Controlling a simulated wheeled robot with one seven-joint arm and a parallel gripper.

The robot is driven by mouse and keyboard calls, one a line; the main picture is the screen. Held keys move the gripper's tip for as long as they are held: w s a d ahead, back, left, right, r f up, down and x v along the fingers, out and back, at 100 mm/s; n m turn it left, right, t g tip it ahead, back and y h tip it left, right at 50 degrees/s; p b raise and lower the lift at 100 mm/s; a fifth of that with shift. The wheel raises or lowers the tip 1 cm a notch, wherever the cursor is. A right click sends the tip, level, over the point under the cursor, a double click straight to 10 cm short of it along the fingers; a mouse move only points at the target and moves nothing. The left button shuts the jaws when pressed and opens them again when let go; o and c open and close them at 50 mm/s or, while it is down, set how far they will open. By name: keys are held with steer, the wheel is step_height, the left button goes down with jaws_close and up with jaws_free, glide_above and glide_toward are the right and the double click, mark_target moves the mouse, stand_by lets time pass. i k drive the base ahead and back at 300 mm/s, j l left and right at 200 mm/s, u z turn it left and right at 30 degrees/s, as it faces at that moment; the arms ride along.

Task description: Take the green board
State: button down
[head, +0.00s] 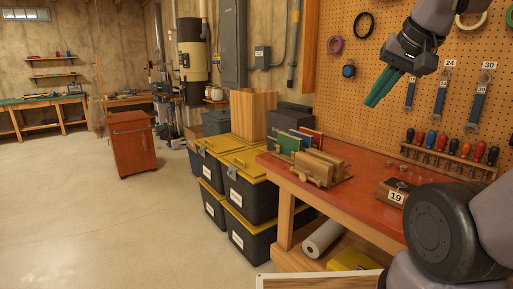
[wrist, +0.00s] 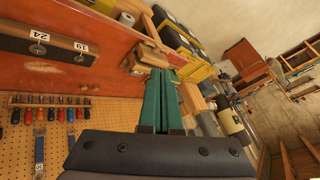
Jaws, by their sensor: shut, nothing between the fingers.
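The green board (head: 289,143) stands upright in a wooden rack (head: 322,180) at the left end of the red-topped workbench (head: 350,172). My gripper (head: 372,103), with teal fingers, is high above the bench, right of the rack and in front of the pegboard. In the wrist view its fingers (wrist: 161,72) are together and empty. The rack (wrist: 150,52) shows there beyond the fingertips; I cannot make out the green board in that view.
Black crates with yellow lids (head: 250,195) stand left of the bench, with an open wooden box (head: 253,113) on them. A pegboard (head: 400,55) with hanging tools and a screwdriver rack (head: 450,158) is behind the bench. The floor (head: 110,220) at left is clear.

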mark_target(289, 142)
steer(key=i+j+z, duration=0.15)
steer(key=i+j, duration=0.15)
steer(key=i+j+z, duration=0.15)
steer(key=i+j, duration=0.15)
steer(key=j, duration=0.15)
steer(key=i+j+z, duration=0.15)
steer(key=j, duration=0.25)
steer(key=i+j+z, duration=0.15)
steer(key=i+j, duration=0.2)
steer(key=j, duration=0.15)
